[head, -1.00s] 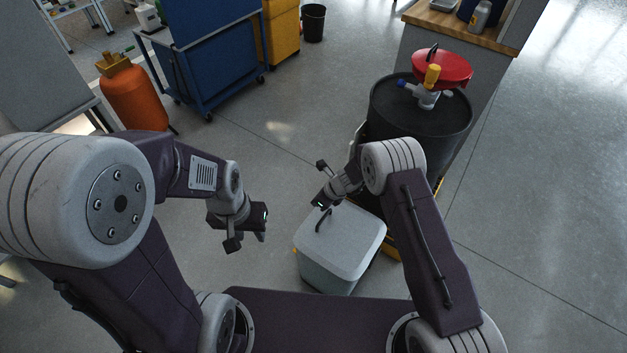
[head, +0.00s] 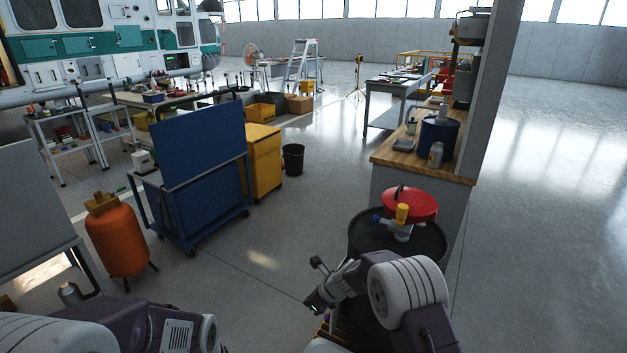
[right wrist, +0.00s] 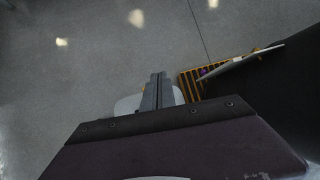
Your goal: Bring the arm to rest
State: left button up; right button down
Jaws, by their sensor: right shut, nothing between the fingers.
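My right gripper (head: 312,301) shows low in the head view, left of the black drum (head: 398,237). In the right wrist view its two fingers (right wrist: 158,90) are together with nothing between them, pointing over bare floor. My right arm is bent, its elbow close to the drum's near side. My left arm shows only partly at the lower left corner, and its gripper is below the picture.
A pale bin (right wrist: 128,106) and a yellow-black striped edge (right wrist: 190,84) lie below my right gripper. An orange tank (head: 117,240) and blue cart (head: 197,165) stand left. Mid-floor is clear.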

jog(key=s+d+r+n+h, duration=0.2)
jog(key=s+d+r+n, duration=0.4)
jog(key=s+d+r, duration=0.4)
jog(key=s+d+f+n+g+h, duration=0.1)
jog(key=s+d+f+n+g, duration=0.1)
jog(key=s+d+n, duration=0.5)
jog(key=s+d+f+n+g+h, duration=0.1)
jog(key=s+d+n+g+h, duration=0.1)
jog(key=s+n, duration=0.9)
notch_tip(320, 180, up, 14)
jog(key=p, duration=1.4)
jog(key=shift+s+r, duration=0.15)
jog(key=shift+s, duration=0.2)
jog(key=shift+d, duration=0.1)
